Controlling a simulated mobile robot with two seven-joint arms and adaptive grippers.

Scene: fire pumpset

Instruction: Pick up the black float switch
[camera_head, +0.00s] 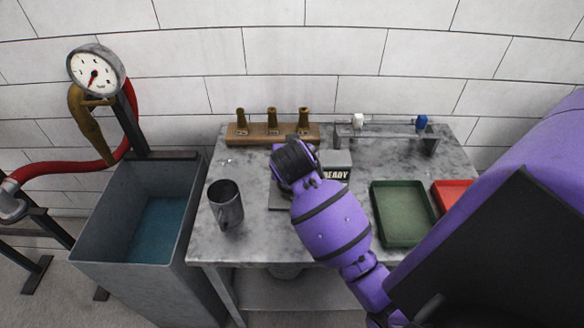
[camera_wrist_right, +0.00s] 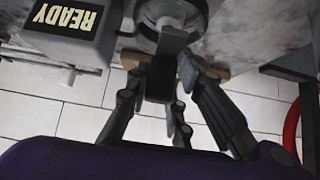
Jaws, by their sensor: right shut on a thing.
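My right gripper (camera_head: 293,160) is over the middle of the grey table, its arm coming in from the lower right. In the right wrist view, the fingers (camera_wrist_right: 160,82) are shut on a dark piece (camera_wrist_right: 158,76), which I take to be the black float switch. A round grey part (camera_wrist_right: 165,22) lies just beyond the fingertips; I cannot tell whether the dark piece touches it. In the head view my gripper hides the held piece. My left gripper is not in view.
A grey box marked READY (camera_head: 336,168) stands close to my gripper. A metal mug (camera_head: 226,205), a green tray (camera_head: 403,213), a red tray (camera_head: 450,193) and a wooden rack with brass nozzles (camera_head: 272,133) are on the table. A water tank (camera_head: 140,215) stands left.

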